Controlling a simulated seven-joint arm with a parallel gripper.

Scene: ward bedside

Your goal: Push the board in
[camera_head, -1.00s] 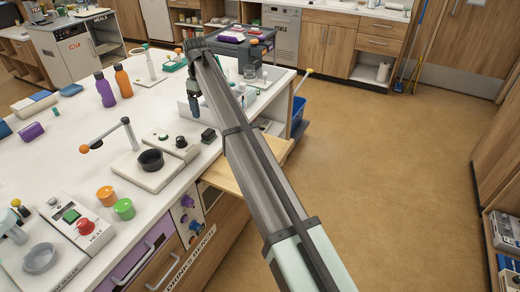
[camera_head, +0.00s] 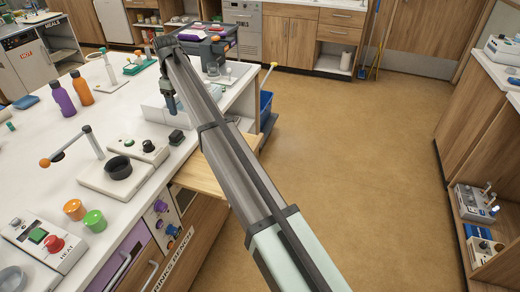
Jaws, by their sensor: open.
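The board (camera_head: 203,177) is a light wooden pull-out leaf. It sticks out from the front of the drinks bench (camera_head: 142,190), just under the white top. My arm crosses over it and hides its middle. My gripper (camera_head: 170,108) is at the far end of the arm, above the bench top and beyond the board, apart from it. It points down and is open, with nothing seen between the fingers, though it is small and dark here.
A blue bin (camera_head: 265,105) stands beyond the board. The floor (camera_head: 340,160) at right is clear.

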